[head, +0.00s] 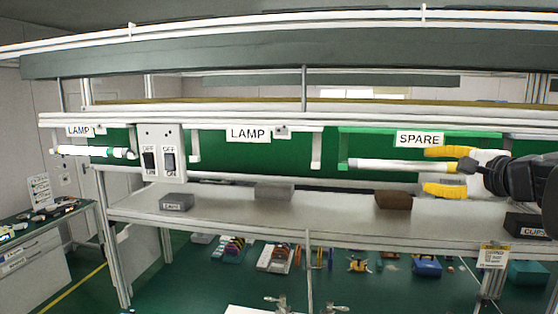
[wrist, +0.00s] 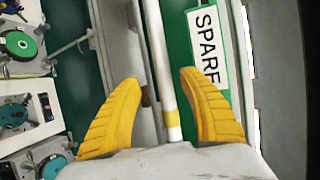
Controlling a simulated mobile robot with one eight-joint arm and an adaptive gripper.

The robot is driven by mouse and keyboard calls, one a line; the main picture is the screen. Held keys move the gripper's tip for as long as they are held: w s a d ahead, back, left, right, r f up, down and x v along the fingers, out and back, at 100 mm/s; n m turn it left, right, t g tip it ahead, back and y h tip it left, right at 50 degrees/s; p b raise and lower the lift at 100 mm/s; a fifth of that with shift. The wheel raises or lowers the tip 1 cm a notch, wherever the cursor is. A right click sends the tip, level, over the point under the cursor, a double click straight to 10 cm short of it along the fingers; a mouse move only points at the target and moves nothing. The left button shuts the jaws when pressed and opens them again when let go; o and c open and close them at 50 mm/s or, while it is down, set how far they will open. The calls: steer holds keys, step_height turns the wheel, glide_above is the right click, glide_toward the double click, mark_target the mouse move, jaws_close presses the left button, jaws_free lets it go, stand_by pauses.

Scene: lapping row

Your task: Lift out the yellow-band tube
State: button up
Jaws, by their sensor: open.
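The white yellow-band tube (head: 400,165) lies level at the green SPARE holder (head: 345,148) on the right of the rail. Its yellow band (wrist: 172,118) is near its right end in the head view. My gripper (head: 428,170) comes in from the right, open, with one yellow finger above and one below the tube. In the wrist view the tube (wrist: 158,60) runs between the two fingers of my gripper (wrist: 160,76), with gaps on both sides. The tube's end by my palm is partly hidden.
The left LAMP holder has a lit tube (head: 95,152). The middle LAMP holder (head: 195,145) is empty. A switch box (head: 160,137) sits between them. Below, a grey shelf (head: 330,208) carries a brown block (head: 393,200) and grey blocks. An overhead beam (head: 280,55) crosses above.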

mark_target(420, 166)
steer(key=x, duration=0.1)
steer(key=p+x, duration=0.1)
steer(key=x, duration=0.2)
steer(key=shift+w+a+r+p, duration=0.3)
steer(key=shift+a+r, duration=0.05)
steer(key=shift+w+f, duration=0.1)
steer(key=shift+w, duration=0.15)
steer(key=shift+s, duration=0.35)
steer(key=c, duration=0.4)
jaws_close()
